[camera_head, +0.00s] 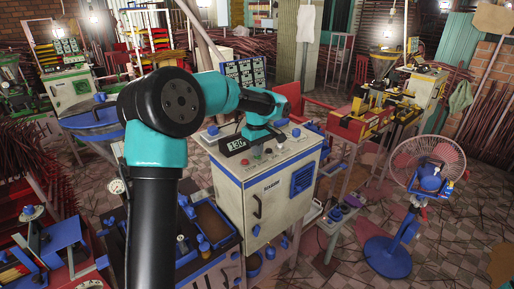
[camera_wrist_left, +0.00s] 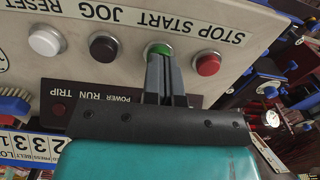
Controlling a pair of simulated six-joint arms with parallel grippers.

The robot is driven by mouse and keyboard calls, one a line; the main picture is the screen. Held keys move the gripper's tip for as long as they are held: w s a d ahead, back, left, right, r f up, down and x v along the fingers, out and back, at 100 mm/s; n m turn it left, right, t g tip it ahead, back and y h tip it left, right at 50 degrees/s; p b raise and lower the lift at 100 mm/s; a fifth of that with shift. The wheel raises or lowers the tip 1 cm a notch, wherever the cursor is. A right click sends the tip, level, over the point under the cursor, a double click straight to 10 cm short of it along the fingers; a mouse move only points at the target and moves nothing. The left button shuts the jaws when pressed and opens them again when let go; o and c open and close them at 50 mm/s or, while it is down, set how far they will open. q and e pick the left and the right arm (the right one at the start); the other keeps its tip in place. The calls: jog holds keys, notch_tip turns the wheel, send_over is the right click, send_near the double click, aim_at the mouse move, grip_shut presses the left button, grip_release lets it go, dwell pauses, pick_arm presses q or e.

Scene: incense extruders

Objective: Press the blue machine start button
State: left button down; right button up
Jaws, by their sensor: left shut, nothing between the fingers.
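The white cabinet (camera_head: 270,192) of the machine, with blue trim, stands in the middle of the head view. Its sloped panel shows upside down in the left wrist view. There the green START button (camera_wrist_left: 161,49) sits between a black JOG button (camera_wrist_left: 103,46) and a red STOP button (camera_wrist_left: 207,64). My left gripper (camera_wrist_left: 165,68) is shut and empty, its fingertips over the lower edge of the green button. I cannot tell whether they touch it or whether it is pressed in. My right gripper is not in view.
A white RESET button (camera_wrist_left: 46,40) is beside the black one. A standing fan (camera_head: 428,168) is at the right. A blue-topped bench (camera_head: 68,235) with parts is at the lower left. Bundles of sticks and other machines fill the background.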

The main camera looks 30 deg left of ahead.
pick_arm(q)
jog(key=shift+s+d+f, duration=0.1)
jog(key=shift+f, duration=1.15)
notch_tip(320, 180, up, 15)
dwell(0.5)
